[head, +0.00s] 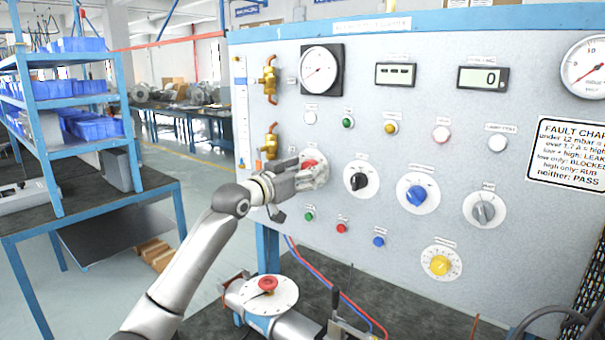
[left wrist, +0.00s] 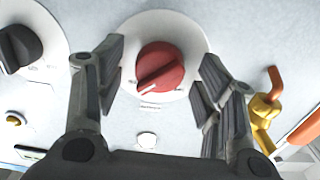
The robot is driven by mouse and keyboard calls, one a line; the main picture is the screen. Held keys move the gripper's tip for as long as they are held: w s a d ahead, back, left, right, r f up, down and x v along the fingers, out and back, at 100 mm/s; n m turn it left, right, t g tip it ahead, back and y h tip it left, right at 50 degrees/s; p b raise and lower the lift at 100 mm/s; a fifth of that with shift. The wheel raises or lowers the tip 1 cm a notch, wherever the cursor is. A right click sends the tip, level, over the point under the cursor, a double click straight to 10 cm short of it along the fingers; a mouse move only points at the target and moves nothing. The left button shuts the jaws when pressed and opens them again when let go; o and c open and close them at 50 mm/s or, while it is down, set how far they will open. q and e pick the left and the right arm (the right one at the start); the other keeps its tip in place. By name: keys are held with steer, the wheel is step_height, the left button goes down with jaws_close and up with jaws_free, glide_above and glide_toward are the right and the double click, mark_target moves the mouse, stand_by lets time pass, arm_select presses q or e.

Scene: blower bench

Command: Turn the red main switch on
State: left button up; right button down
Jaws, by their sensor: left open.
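The red main switch (head: 310,163) is a round red knob on a white disc, on the left part of the upright grey panel (head: 400,145). In the left wrist view the red main switch (left wrist: 160,68) carries a white pointer line aimed toward the lower left of that picture. My left gripper (head: 300,176) is at the switch and partly covers it in the head view. In the left wrist view my left gripper (left wrist: 163,75) is open, with one finger on each side of the knob and gaps visible between. My right gripper is not in view.
A black knob (head: 361,181) is close right of the switch; blue (head: 417,195), grey (head: 484,209) and yellow (head: 440,264) knobs are farther off. Brass valves (head: 270,140) stick out at the panel's left edge. A blower part with a red knob (head: 267,285) stands below on the bench.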

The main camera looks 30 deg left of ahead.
arm_select(q)
steer(key=shift+s, duration=0.15)
steer(key=s+a, duration=0.1)
steer(key=s, duration=1)
steer(key=shift+s, duration=0.35)
